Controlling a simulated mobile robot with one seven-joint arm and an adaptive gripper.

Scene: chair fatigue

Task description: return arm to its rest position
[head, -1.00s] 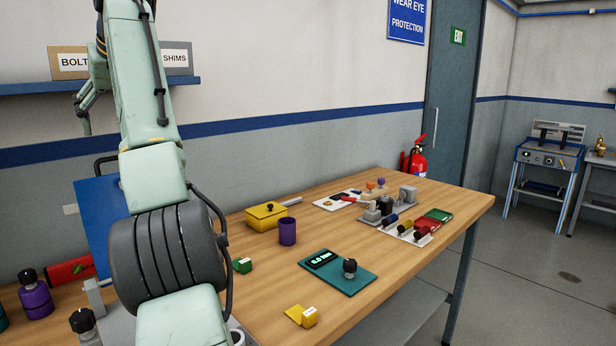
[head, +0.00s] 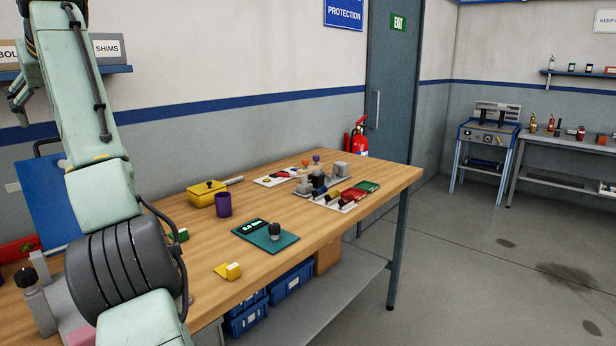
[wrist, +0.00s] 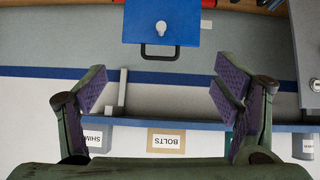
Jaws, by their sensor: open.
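My pale green arm (head: 75,100) rises along the left side of the head view, bent upward above the bench. My gripper (head: 17,98) shows small at the far left, in front of the wall below the shelf. In the wrist view my gripper (wrist: 162,90) is open, its two purple-padded fingers wide apart with nothing between them. That view is upside down, facing the wall and shelf. Nothing is held.
A wooden bench (head: 330,235) carries a yellow box (head: 207,193), a purple cup (head: 223,204) and a teal gauge plate (head: 266,235). A shelf with a bolts bin (wrist: 166,141) is near the gripper. A blue panel (wrist: 162,22) stands behind the arm. Floor at right is open.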

